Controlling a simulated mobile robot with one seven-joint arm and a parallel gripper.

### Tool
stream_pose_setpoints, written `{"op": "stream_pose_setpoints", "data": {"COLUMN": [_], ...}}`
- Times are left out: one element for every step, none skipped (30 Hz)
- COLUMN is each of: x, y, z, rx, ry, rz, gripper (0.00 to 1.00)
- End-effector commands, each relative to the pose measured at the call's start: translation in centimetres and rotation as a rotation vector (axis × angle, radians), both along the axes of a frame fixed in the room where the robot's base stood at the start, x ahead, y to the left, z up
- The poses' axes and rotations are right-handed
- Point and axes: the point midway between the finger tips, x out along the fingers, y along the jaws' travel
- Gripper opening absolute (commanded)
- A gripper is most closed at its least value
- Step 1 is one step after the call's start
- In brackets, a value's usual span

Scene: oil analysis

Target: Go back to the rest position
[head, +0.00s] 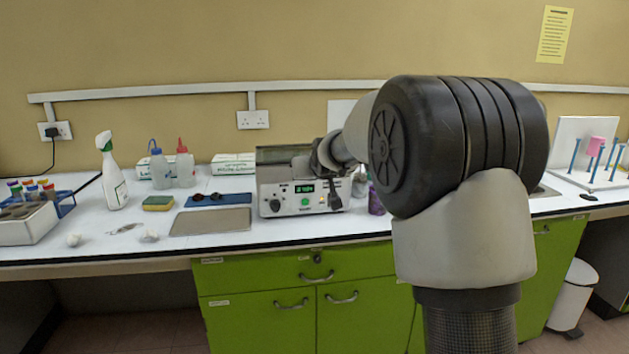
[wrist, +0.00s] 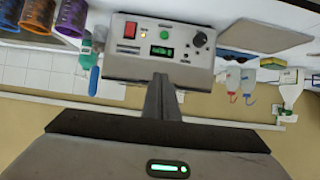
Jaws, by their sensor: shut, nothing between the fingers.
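My gripper (head: 322,158) is at the far end of my arm, by the upper right part of a grey bench instrument (head: 284,198) with a green display. In the wrist view, which is upside down, my gripper's fingers (wrist: 161,82) are together with nothing between them. They point toward the front panel of the instrument (wrist: 185,62), which shows a red switch, a green button and a black knob. I cannot tell whether the fingertips touch the panel. In the head view my arm hides part of the bench right of the instrument.
On the white bench stand a spray bottle (head: 112,178), two wash bottles, a sponge (head: 158,203), a grey flat plate (head: 211,222) and a tube rack (head: 26,220) at far left. A peg rack (head: 592,160) stands at far right. Green cupboards (head: 268,315) are below.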

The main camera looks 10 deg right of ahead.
Motion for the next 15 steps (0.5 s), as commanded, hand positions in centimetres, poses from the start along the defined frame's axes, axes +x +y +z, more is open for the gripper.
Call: {"op": "stream_pose_setpoints", "data": {"x": [-0.5,-0.7,-1.0,-1.2,-1.5,-2.1,-2.8,-3.6,-5.1,-6.5,-8.2,-10.7,-12.8,-14.9,-17.9], "y": [0.0,0.0,0.0,0.0,0.0,0.0,0.0,0.0,0.0,0.0,0.0,0.0,0.0,0.0,0.0], "z": [-0.3,-0.4,-0.5,-0.5,-0.4,-0.2,0.1,0.4,0.9,1.4,1.8,2.3,2.5,2.7,2.8], "rx": [0.0,0.0,0.0,0.0,0.0,-0.001,-0.001,-0.003,-0.004,-0.005,-0.006,-0.008,-0.009,-0.009,-0.01], "ry": [0.001,0.001,0.0,-0.001,0.001,0.007,0.014,0.024,0.042,0.058,0.078,0.109,0.134,0.161,0.197], "rz": [0.0,0.0,0.0,0.0,0.0,0.0,0.0,-0.001,-0.001,-0.002,-0.003,-0.004,-0.005,-0.006,-0.007], "gripper": [0.0,0.0,0.0,0.0,0.0,0.0,0.0,0.0,0.0,0.0,0.0,0.0,0.0,0.0,0.0]}}
